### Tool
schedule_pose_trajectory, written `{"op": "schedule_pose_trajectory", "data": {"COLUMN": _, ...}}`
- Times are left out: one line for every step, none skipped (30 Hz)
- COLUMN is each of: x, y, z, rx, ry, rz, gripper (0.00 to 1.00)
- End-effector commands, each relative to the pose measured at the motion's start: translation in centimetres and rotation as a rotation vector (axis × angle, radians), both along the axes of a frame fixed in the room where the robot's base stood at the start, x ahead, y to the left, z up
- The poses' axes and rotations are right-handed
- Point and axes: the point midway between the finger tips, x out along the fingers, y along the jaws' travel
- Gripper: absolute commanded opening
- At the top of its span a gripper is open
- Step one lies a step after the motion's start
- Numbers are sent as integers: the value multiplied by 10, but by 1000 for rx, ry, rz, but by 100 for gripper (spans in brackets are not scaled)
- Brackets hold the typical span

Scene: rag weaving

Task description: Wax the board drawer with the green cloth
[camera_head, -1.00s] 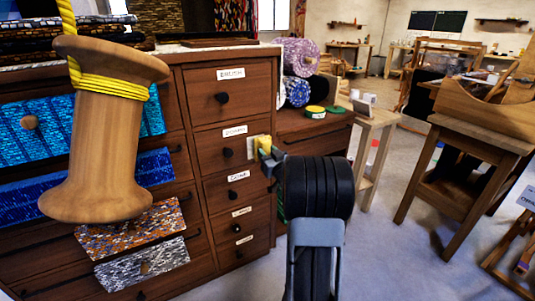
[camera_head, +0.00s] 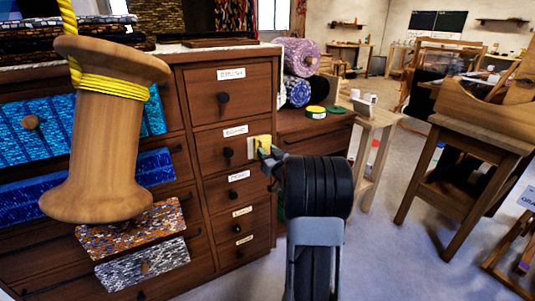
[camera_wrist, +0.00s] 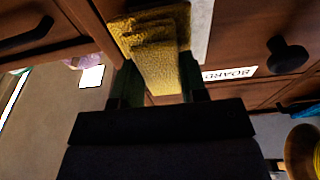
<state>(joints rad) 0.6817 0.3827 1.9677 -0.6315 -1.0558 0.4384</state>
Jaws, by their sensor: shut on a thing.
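My gripper (camera_head: 265,152) is shut on a folded cloth (camera_wrist: 155,45), which looks mustard yellow rather than green. The cloth is at the right side of the second small drawer (camera_head: 211,151) from the top, at its face; contact cannot be told for sure. In the wrist view, a white label (camera_wrist: 230,73) reading BOARD upside down and a dark round knob (camera_wrist: 288,55) show right of the cloth. The gripper's fingers (camera_wrist: 160,85) are on both sides of the cloth. A pale strip (camera_wrist: 202,25) shows beside it.
A large wooden spool (camera_head: 105,140) with yellow cord fills the left foreground. Green and yellow tins (camera_head: 315,112) sit on a lower cabinet. A small wooden stand (camera_head: 372,145) is to the right. The floor (camera_head: 385,245) there is clear.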

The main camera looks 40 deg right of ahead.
Motion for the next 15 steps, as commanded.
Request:
{"op": "schedule_pose_trajectory", "data": {"x": 1, "y": 0, "z": 0, "rx": 0, "ry": 0, "rz": 0, "gripper": 13}}
{"op": "schedule_pose_trajectory", "data": {"x": 1, "y": 0, "z": 0, "rx": 0, "ry": -1, "rz": 0, "gripper": 13}}
{"op": "schedule_pose_trajectory", "data": {"x": 1, "y": 0, "z": 0, "rx": 0, "ry": -1, "rz": 0, "gripper": 13}}
{"op": "schedule_pose_trajectory", "data": {"x": 2, "y": 0, "z": 0, "rx": 0, "ry": -1, "rz": 0, "gripper": 13}}
{"op": "schedule_pose_trajectory", "data": {"x": 2, "y": 0, "z": 0, "rx": 0, "ry": -1, "rz": 0, "gripper": 13}}
{"op": "schedule_pose_trajectory", "data": {"x": 2, "y": 0, "z": 0, "rx": 0, "ry": -1, "rz": 0, "gripper": 13}}
{"op": "schedule_pose_trajectory", "data": {"x": 2, "y": 0, "z": 0, "rx": 0, "ry": -1, "rz": 0, "gripper": 13}}
{"op": "schedule_pose_trajectory", "data": {"x": 3, "y": 0, "z": 0, "rx": 0, "ry": -1, "rz": 0, "gripper": 13}}
{"op": "schedule_pose_trajectory", "data": {"x": 3, "y": 0, "z": 0, "rx": 0, "ry": -1, "rz": 0, "gripper": 13}}
{"op": "schedule_pose_trajectory", "data": {"x": 3, "y": 0, "z": 0, "rx": 0, "ry": -1, "rz": 0, "gripper": 13}}
{"op": "schedule_pose_trajectory", "data": {"x": 4, "y": 0, "z": 0, "rx": 0, "ry": -1, "rz": 0, "gripper": 13}}
{"op": "schedule_pose_trajectory", "data": {"x": 4, "y": -1, "z": 0, "rx": 0, "ry": -1, "rz": 0, "gripper": 13}}
{"op": "schedule_pose_trajectory", "data": {"x": 4, "y": -1, "z": 0, "rx": 0, "ry": -1, "rz": 0, "gripper": 13}}
{"op": "schedule_pose_trajectory", "data": {"x": 4, "y": -1, "z": 0, "rx": 0, "ry": -1, "rz": 0, "gripper": 13}}
{"op": "schedule_pose_trajectory", "data": {"x": 5, "y": -1, "z": 0, "rx": 0, "ry": -1, "rz": 0, "gripper": 13}}
